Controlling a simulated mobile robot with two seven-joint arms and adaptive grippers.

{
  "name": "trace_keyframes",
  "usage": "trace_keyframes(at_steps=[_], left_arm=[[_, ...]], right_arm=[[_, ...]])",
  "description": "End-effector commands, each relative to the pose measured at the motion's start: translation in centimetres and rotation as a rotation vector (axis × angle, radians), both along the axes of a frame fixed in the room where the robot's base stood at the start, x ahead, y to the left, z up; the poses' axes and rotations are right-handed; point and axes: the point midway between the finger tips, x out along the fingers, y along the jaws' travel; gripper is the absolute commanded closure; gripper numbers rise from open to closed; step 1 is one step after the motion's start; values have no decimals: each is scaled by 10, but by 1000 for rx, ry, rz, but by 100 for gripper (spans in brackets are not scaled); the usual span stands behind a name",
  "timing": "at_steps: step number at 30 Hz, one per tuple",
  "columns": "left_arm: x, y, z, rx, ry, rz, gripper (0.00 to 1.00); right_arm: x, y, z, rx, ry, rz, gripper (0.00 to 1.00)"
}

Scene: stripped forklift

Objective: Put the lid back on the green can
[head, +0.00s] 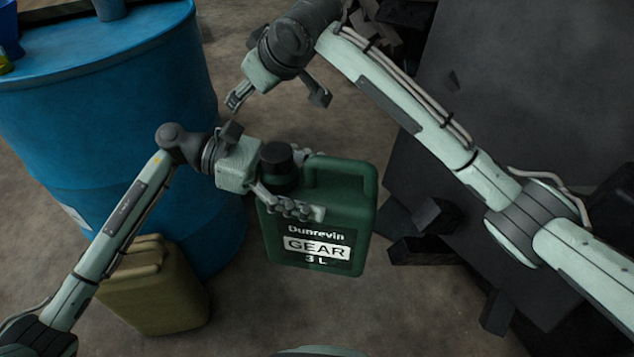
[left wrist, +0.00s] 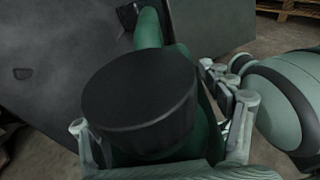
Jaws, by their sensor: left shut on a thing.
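The green can (head: 345,205), labelled "Dunrevin GEAR 3 L", is held roughly upright above the floor. My left gripper (head: 288,182) is shut around its upper part near the neck, with fingers on both sides. The black lid (head: 277,154) is over the can's neck; whether it is fully seated I cannot tell. In the left wrist view the lid (left wrist: 140,95) is large, between the fingers of my left gripper (left wrist: 165,130), with green can body behind it. My right gripper (head: 238,98) is above and left of the can, apart from it, seen edge-on, with nothing visible in it.
A blue barrel (head: 110,110) stands at the left with a few blue things on its top. An olive jerrycan (head: 155,300) stands on the floor below it. A dark grey panel (head: 520,90) is at the right behind my right arm. The floor below the can is clear.

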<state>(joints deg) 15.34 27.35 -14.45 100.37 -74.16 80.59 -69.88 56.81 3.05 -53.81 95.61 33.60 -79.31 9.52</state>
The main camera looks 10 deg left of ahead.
Motion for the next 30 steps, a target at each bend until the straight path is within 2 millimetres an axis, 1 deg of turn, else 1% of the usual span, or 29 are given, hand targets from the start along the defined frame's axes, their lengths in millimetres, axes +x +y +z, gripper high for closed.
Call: trace_keyframes(at_steps=[1,2,4,5,6,8,9,12,14,15,20,21,22,24,26,27,29,30], left_arm=[[1,-1,7,-12,-7,0,100],[1,-1,7,-12,-7,0,100],[1,-1,7,-12,-7,0,100],[1,-1,7,-12,-7,0,100],[1,-1,7,-12,-7,0,100],[1,-1,7,-12,-7,0,100],[1,-1,7,-12,-7,0,100],[1,-1,7,-12,-7,0,100],[1,-1,7,-12,-7,0,100],[1,-1,7,-12,-7,0,100],[1,-1,7,-12,-7,0,100],[1,-1,7,-12,-7,0,100],[1,-1,7,-12,-7,0,100],[1,-1,7,-12,-7,0,100],[1,-1,7,-12,-7,0,100],[1,-1,7,-12,-7,0,100],[1,-1,7,-12,-7,0,100],[1,-1,7,-12,-7,0,100]], right_arm=[[9,-13,-8,50,-34,-68,32],[15,-22,-9,78,-64,-113,32],[29,-50,-8,123,-154,-207,32],[33,-63,-7,138,-194,-246,32],[37,-80,-5,156,-245,-296,32],[41,-106,-2,173,-319,-363,32],[42,-122,0,181,-361,-403,32],[41,-159,6,186,-462,-487,32],[39,-179,10,185,-517,-530,32],[36,-191,12,181,-550,-556,32],[22,-239,24,156,-684,-645,32],[18,-249,22,146,-700,-664,32],[19,-254,4,132,-654,-675,32],[15,-267,-26,106,-581,-698,32],[10,-278,-53,83,-518,-716,32],[5,-285,-72,66,-473,-728,32],[-4,-297,-101,41,-404,-745,32],[-12,-306,-122,23,-355,-758,32]])
